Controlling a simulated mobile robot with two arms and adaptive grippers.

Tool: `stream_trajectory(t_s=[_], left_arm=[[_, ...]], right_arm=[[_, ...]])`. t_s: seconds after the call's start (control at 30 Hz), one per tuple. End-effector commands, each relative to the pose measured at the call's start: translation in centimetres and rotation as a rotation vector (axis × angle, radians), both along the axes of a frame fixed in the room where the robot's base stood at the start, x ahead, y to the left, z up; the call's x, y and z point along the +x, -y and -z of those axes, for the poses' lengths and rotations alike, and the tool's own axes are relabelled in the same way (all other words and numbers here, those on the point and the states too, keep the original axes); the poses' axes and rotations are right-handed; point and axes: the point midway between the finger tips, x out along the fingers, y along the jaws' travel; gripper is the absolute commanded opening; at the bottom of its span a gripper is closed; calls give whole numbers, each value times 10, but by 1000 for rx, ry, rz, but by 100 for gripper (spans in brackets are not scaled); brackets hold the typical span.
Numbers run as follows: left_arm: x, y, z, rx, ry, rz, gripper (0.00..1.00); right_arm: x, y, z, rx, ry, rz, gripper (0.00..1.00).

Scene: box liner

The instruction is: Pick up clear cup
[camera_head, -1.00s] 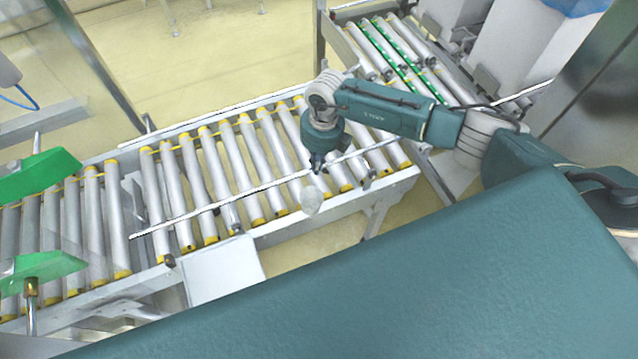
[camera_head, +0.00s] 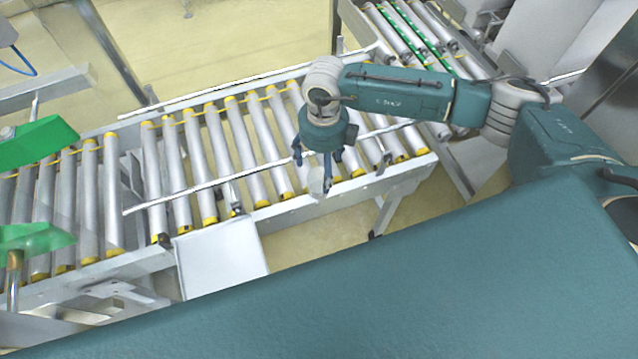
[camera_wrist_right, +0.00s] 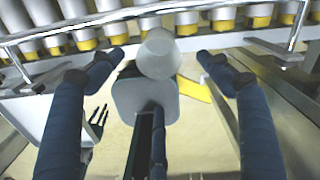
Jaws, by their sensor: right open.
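The clear cup (camera_head: 317,183) is a pale, translucent cup in front of the roller conveyor's near rail in the head view. In the right wrist view the cup (camera_wrist_right: 159,52) shows between the two finger tips, with a gap on each side. My right gripper (camera_head: 314,164) is open, points down and has its fingers over the cup; they are not closed on it. Under the cup, the wrist view shows a grey rounded plate (camera_wrist_right: 135,103) above a dark post; whether the cup stands on it I cannot tell. My left gripper is in neither view.
The roller conveyor (camera_head: 262,212) runs behind the cup, with a thin metal guide rail along it. A white flat panel (camera_head: 222,258) is at the near left. Green flaps (camera_head: 38,142) stand at the far left. A second conveyor (camera_head: 410,30) is at the back right.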

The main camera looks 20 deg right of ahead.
Motion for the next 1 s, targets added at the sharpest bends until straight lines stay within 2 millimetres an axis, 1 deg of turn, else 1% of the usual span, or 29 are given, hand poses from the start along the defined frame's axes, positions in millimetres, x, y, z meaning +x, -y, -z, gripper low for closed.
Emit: stream_trajectory(t_s=[0.17, 0.33, 0.4, 0.5, 0.77, 0.8, 0.93, 1.0], left_arm=[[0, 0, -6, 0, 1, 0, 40], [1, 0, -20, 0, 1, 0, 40], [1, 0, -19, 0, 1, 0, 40], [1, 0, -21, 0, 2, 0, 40], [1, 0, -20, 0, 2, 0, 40], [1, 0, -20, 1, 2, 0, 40], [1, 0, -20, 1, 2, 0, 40], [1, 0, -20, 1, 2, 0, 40]], right_arm=[[0, -1, 12, 0, -1, 0, 77], [3, -3, 36, 0, -1, 1, 77], [3, -3, 47, 0, -1, 1, 77], [3, -3, 56, 0, -1, 1, 77], [4, -3, 59, 1, 2, 0, 77], [4, -3, 59, 1, 2, 0, 69], [4, -3, 59, 1, 2, 1, 43], [4, -3, 59, 1, 2, 1, 42]])
